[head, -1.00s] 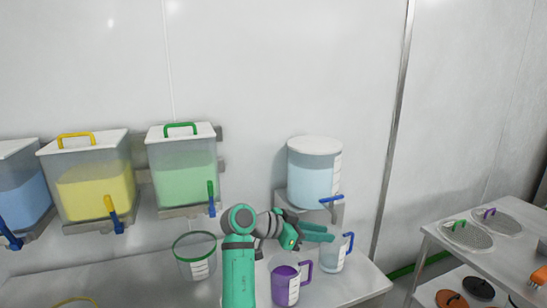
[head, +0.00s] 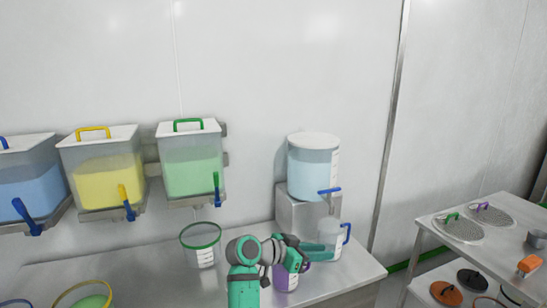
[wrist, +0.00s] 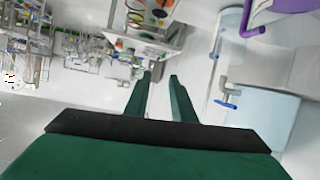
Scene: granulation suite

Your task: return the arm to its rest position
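My gripper (head: 322,252) is in the lower middle of the head view, at the end of my green arm. Its fingers point right, in front of the purple jug (head: 287,279) and the clear blue-handled jug (head: 330,233), partly hiding both. In the wrist view, the two green fingers (wrist: 158,78) stand apart with nothing between them. A purple handle (wrist: 262,22) shows at the upper right of that view.
A round tank (head: 313,165) with a blue tap stands on a block behind the jugs. Wall bins with yellow (head: 105,180) and green (head: 193,172) contents hang at left. A green-rimmed jug (head: 200,247) is left of my arm. Another table (head: 500,250) is at right.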

